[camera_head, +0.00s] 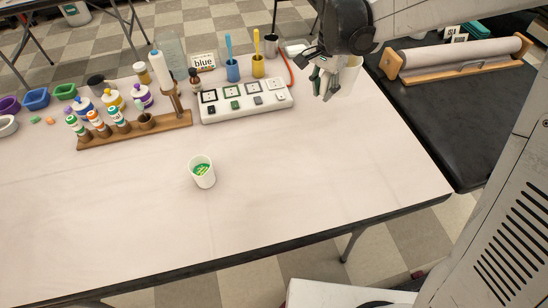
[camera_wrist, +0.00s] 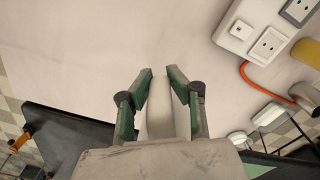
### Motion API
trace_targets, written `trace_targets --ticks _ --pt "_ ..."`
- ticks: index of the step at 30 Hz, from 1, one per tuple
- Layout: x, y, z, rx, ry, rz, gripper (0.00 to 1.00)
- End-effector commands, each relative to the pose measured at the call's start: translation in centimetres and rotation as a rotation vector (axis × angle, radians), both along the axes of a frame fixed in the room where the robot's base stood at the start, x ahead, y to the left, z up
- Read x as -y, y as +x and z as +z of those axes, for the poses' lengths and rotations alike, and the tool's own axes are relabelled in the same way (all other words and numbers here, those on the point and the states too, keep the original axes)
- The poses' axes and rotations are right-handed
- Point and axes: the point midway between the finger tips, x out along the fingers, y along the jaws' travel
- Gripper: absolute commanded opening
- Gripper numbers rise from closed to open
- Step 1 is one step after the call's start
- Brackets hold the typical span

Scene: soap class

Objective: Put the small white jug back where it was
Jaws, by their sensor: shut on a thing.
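The small white jug (camera_head: 351,76) is at the right part of the table, partly hidden behind my gripper (camera_head: 322,90). In the wrist view my gripper (camera_wrist: 159,72) has its green-padded fingers on either side of the white jug (camera_wrist: 160,118) and is shut on it. Much of the jug is hidden by the fingers and palm, and I cannot tell whether it touches the table. A white cup (camera_head: 204,181) with green and yellow contents stands upright near the middle of the table.
A white power strip (camera_head: 247,111) lies left of my gripper, with an orange cable (camera_head: 287,68) behind. The front right tabletop is clear. A black table (camera_head: 440,125) adjoins on the right.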

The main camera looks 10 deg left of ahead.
Motion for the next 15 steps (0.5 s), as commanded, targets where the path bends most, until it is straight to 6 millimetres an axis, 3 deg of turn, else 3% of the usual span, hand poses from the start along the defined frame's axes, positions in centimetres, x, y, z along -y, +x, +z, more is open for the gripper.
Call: trace_targets --ticks 1,6,15 --pt "-1.9 -1.1 0.0 0.0 0.0 -0.024 0.0" --pt "-7.0 -4.9 -0.8 0.0 -0.001 -0.144 0.0" --pt "-14.4 -12.6 -1.9 0.003 -0.002 -0.352 0.0"
